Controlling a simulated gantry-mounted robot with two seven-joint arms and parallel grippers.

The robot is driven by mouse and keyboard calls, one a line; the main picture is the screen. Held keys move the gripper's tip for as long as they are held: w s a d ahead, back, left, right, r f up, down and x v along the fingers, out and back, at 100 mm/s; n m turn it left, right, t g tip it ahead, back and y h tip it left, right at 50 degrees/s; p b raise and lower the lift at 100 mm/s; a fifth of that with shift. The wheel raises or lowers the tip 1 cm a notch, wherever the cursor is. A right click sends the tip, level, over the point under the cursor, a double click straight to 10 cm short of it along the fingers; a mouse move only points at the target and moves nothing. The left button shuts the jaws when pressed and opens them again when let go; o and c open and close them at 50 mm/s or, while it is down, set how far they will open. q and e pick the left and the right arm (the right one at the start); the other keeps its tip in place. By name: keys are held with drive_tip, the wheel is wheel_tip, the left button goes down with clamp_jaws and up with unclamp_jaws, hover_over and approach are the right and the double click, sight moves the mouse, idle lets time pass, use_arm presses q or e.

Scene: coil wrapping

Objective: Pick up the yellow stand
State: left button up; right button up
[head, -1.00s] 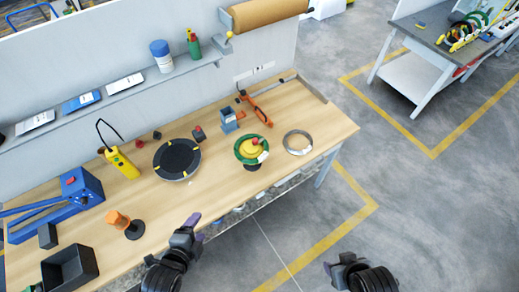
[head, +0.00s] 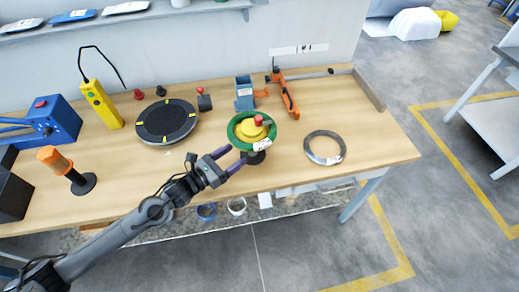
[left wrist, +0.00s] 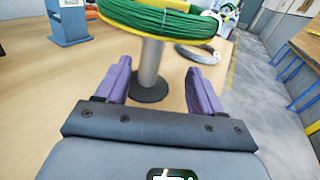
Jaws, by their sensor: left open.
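The yellow stand (head: 247,131) stands upright near the table's front edge, with a red knob on top and a green coil (head: 236,138) around its yellow top. In the left wrist view its grey post (left wrist: 150,62) rises from a round black base, and the coil hangs over the upper part. My left gripper (head: 236,157) is open, with its purple fingers pointing at the post below the coil. In the left wrist view the fingers are on either side of the post, which appears slightly beyond them; contact is not visible. My right gripper is out of view.
A grey ring (head: 324,148) lies to the right of the stand. A blue-grey block holder (head: 244,94) and an orange tool (head: 287,98) are behind it. A black round turntable (head: 166,121) and an orange-topped post (head: 66,168) are to the left.

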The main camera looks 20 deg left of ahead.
sight(257, 136)
use_arm(q)
drive_tip(key=shift+w+a+b, duration=0.5)
drive_tip(key=x, duration=0.4)
drive_tip(key=shift+w+d+r, duration=0.2)
drive_tip(key=shift+w+r, duration=0.05)
drive_tip(key=shift+r, duration=0.1)
drive_tip(key=shift+x, duration=1)
drive_tip(key=shift+b+x, duration=0.45)
drive_tip(key=shift+x, duration=1.85)
drive_tip(key=shift+s, duration=0.15)
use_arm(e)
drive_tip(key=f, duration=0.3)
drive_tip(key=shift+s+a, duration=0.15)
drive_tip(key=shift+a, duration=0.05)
use_arm(q)
drive_tip(key=shift+d, duration=0.1)
drive_tip(key=c, duration=1.2)
drive_tip(key=shift+r, duration=0.15)
clamp_jaws()
